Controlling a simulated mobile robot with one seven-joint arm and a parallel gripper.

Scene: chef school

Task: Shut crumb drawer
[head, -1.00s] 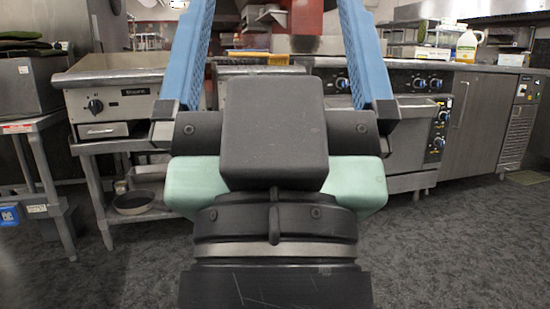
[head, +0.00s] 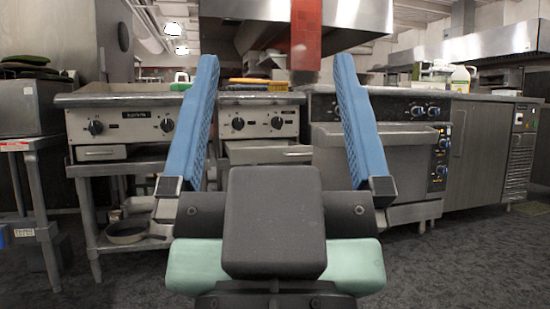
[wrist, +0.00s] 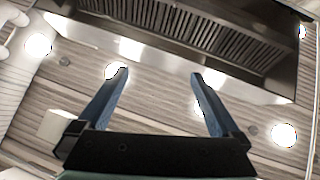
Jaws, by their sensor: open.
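My gripper (head: 275,62) is open and empty, its two blue fingers pointing up and wide apart in the head view. In the wrist view the gripper (wrist: 160,73) is also open with nothing between the fingers. Between the fingers in the head view, farther off, a metal drawer (head: 268,152) under the middle countertop cooker (head: 258,122) appears to stick out toward me. I cannot tell for certain which one is the crumb drawer.
An oven range (head: 390,150) with knobs and grey cabinets (head: 480,150) stand to the right. A steel table (head: 30,143) is at the left edge. A pan (head: 126,232) sits on a low shelf. A hood (head: 340,22) hangs above. Dark carpet lies in front.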

